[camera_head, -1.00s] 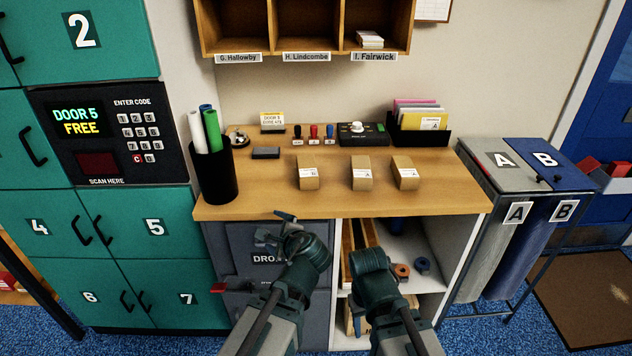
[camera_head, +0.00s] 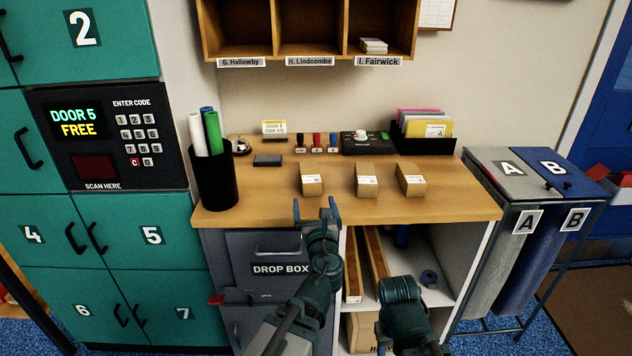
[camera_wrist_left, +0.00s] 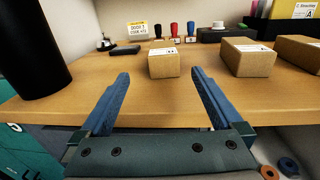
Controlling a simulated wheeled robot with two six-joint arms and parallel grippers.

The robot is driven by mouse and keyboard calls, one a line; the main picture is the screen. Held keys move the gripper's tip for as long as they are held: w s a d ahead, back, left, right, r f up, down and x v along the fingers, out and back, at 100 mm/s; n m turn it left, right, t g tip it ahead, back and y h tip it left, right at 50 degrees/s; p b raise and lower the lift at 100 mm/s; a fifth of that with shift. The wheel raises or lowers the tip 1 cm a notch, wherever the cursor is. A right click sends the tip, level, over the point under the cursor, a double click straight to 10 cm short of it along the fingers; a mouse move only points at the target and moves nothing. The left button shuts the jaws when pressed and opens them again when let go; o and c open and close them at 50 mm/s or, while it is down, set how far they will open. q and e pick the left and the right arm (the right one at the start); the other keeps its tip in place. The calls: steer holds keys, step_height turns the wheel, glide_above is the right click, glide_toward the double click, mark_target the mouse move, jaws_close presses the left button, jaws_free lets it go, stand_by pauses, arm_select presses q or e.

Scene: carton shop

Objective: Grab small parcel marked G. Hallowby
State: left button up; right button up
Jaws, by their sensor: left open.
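Three small brown parcels stand in a row on the wooden counter (camera_head: 262,203): a left one (camera_head: 312,187), a middle one (camera_head: 367,188) and a right one (camera_head: 411,188). Each has a white label, and the names are too small to read. My left gripper (camera_head: 317,204) is open and empty at the counter's front edge, just in front of the left parcel. In the left wrist view the left parcel (camera_wrist_left: 163,65) lies ahead, between and beyond the open fingertips (camera_wrist_left: 160,72), apart from them. My right arm shows low at the right, but its fingers do not show.
A black pot of rolls (camera_head: 214,180) stands at the counter's left. Stamps (camera_head: 317,141) and a black file holder (camera_head: 425,144) stand at the back. Pigeonholes (camera_head: 308,28) hang above, the left one labelled G. Hallowby. A drop box (camera_head: 275,255) is below the counter.

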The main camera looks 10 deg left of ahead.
arm_select(q)
glide_toward(311, 175)
steer(key=x, duration=0.4)
steer(key=shift+w+a+f, duration=0.15)
steer(key=shift+w+a, duration=0.1)
steer(key=shift+a, duration=0.15)
steer(key=shift+w, duration=0.1)
steer(key=x, duration=0.5)
steer(key=shift+w+d, duration=0.1)
steer(key=shift+d, duration=0.1)
steer(key=c, duration=1.5)
